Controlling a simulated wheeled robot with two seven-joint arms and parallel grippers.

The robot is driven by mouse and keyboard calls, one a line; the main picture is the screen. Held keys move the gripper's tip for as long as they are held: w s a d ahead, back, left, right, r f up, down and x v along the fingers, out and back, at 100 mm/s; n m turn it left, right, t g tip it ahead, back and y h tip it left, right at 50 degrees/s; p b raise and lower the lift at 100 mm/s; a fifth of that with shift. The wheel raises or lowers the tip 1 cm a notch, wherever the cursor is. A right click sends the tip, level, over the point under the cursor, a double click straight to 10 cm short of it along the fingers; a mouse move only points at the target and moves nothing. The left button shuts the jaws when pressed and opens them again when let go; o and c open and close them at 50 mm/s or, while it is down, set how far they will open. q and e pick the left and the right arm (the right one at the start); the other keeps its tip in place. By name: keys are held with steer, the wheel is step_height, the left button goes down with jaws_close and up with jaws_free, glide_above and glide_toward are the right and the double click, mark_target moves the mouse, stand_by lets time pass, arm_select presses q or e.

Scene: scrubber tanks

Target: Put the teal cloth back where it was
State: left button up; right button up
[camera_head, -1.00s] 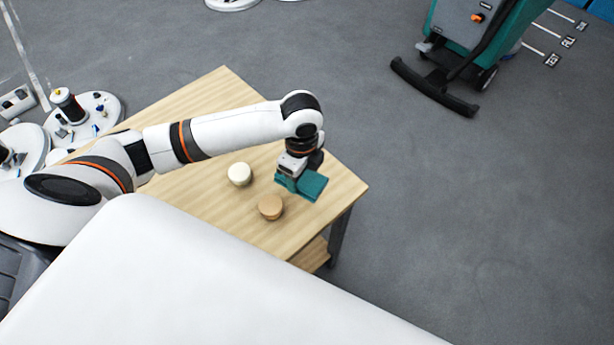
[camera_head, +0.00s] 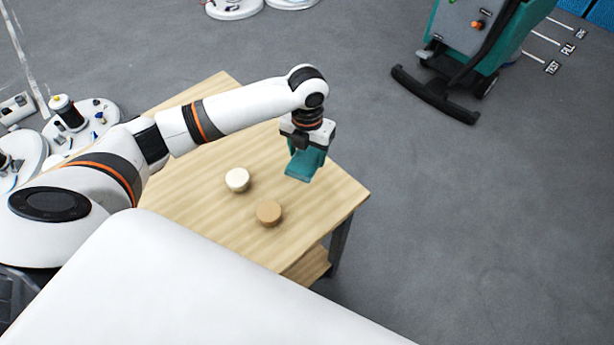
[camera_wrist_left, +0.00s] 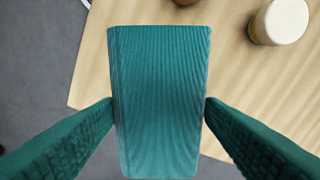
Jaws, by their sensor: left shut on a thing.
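The teal cloth (camera_head: 303,166) hangs from my left gripper (camera_head: 305,146) above the right part of the wooden table. In the left wrist view the cloth (camera_wrist_left: 162,95) shows as a folded, ribbed teal piece. The two green fingers of my left gripper (camera_wrist_left: 160,110) press on its left and right sides. The gripper is shut on the cloth. The cloth appears to be above the tabletop, but its exact height is hard to tell. My right gripper is not in view.
On the wooden table (camera_head: 215,215) stand a cream round piece (camera_head: 237,180) and a tan round piece (camera_head: 269,213), left of and nearer than the cloth. A teal scrubber machine (camera_head: 470,40) stands on the grey floor at the upper right. Bare tabletop surrounds the round pieces.

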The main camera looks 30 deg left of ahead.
mark_target(307, 155)
arm_select(q)
step_height(307, 155, down, 8)
steer(key=shift+f+p, duration=0.2)
steer(key=shift+p, duration=0.1)
steer(key=o, duration=1)
steer(key=shift+f, duration=0.1)
step_height(307, 155, up, 12)
steer(key=shift+r+b, duration=0.15)
steer(key=shift+b, duration=0.15)
